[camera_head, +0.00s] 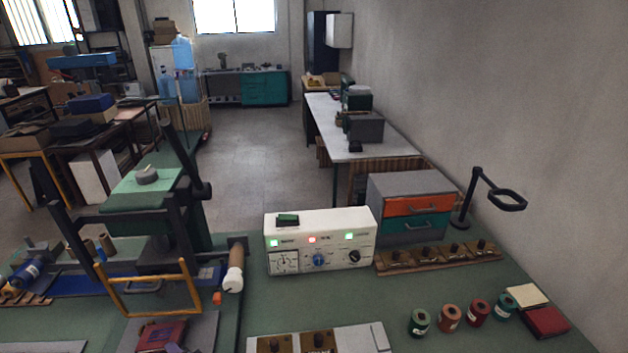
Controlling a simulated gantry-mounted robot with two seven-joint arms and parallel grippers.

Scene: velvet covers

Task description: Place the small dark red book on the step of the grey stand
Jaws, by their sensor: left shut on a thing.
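A small dark red book (160,335) shows at the bottom edge, over a grey plate (205,330) in front of the press. My left gripper (176,347) is barely in view at the bottom edge, shut on this book; most of it is cut off. I cannot tell whether the book touches the plate. A grey stand (366,338) with brown blocks stands at the bottom middle, partly cut off; I cannot tell which part is its step. My right gripper is not in view.
The dark press (120,222) with a yellow frame (152,310) rises behind the book. A white control box (320,225) and a drawer unit (400,190) stand behind. Several spools (449,318) and another dark red item (546,322) lie at right. Green bench is clear between.

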